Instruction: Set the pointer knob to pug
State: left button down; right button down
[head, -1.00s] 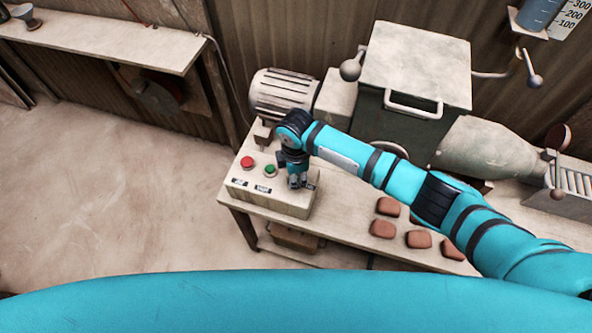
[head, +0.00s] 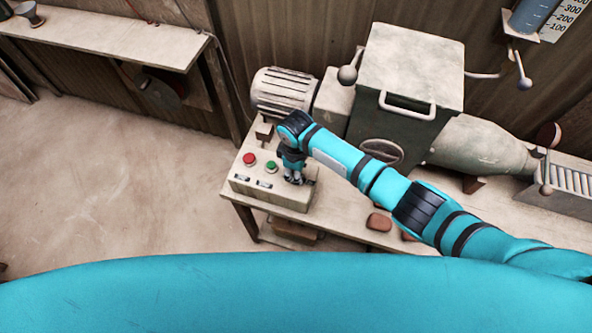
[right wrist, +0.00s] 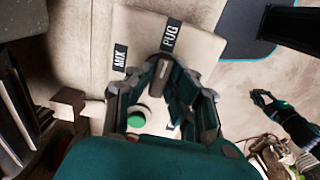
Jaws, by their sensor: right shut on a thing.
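The control box (head: 243,189) stands at the left end of the bench with dark label plates on its front part. In the right wrist view the labels MIX (right wrist: 120,57) and PUG (right wrist: 171,36) are readable. My right gripper (head: 293,179) points down onto the box's right part. The fingers are close to the PUG label, but I cannot clearly tell the pointer's direction. My left gripper (right wrist: 264,97) shows small at the right of the wrist view, away from the box; its jaw state is unclear.
A red button (head: 249,159) and a green button (head: 270,167) sit left of my right gripper. The motor (head: 283,92) and grey press (head: 408,75) stand behind. Brown clay blocks (head: 379,221) lie on the bench (head: 340,222) under my arm. The floor at left is clear.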

dwell(0.3)
jog(key=c, duration=1.3)
grip_release()
notch_tip(320, 180, up, 12)
